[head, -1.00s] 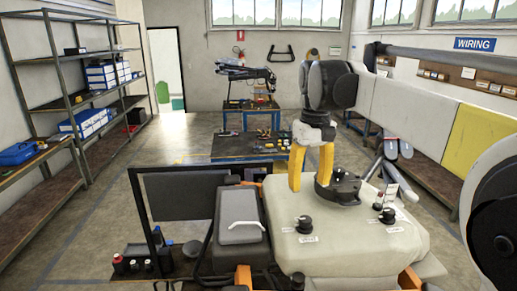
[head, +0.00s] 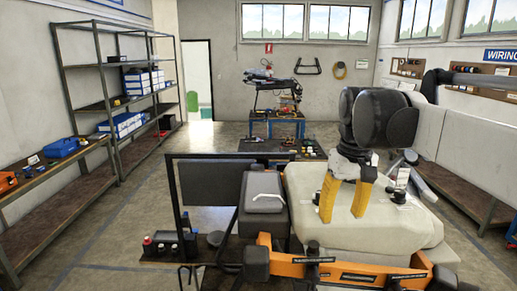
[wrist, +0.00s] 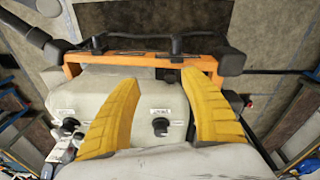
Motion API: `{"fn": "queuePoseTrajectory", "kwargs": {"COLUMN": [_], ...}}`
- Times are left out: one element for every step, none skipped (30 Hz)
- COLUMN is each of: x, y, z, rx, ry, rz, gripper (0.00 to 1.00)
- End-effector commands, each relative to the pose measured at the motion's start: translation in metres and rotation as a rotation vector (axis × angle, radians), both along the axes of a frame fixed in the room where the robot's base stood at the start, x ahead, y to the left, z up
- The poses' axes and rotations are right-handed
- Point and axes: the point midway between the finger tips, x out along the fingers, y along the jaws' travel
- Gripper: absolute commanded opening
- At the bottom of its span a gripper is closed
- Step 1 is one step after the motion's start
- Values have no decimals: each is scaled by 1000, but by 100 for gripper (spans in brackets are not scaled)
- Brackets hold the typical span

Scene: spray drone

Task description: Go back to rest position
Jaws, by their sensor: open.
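The spray drone has a cream tank body (head: 410,228) and an orange front frame (head: 385,272). A black knob (wrist: 160,127) shows beyond the gap, on the tank (wrist: 140,95). My gripper hides part of the tank top in the head view.
A black upright panel (head: 208,190) and a grey box (head: 264,192) stand left of the tank. Small bottles (head: 165,243) sit on a low shelf. Shelving racks (head: 110,100) line the left wall. A workbench (head: 278,125) stands behind. The floor at left is open.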

Motion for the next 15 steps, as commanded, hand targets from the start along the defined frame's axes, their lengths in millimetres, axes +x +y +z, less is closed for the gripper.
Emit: {"fn": "queuePoseTrajectory", "kwargs": {"x": [-9,-14,-20,-25,-31,-39,-46,-54,-66,-75,-84,-96,-105,-113,-124], "y": [0,0,0,0,0,0,0,0,0,0,0,0,-1,-1,-1], "z": [-20,-28,-39,-48,-59,-75,-88,-103,-126,-144,-163,-189,-207,-226,-251], "rx": [1,1,2,3,4,5,7,8,11,14,16,20,24,27,31], "ry": [-17,-29,-47,-61,-75,-97,-116,-137,-166,-191,-215,-249,-273,-297,-328], "rz": [-6,-10,-16,-21,-27,-34,-39,-46,-57,-65,-73,-84,-93,-101,-111], "gripper": [53,53,53,53,53,53,53,53,53,53,53,53,53,53,53]}}
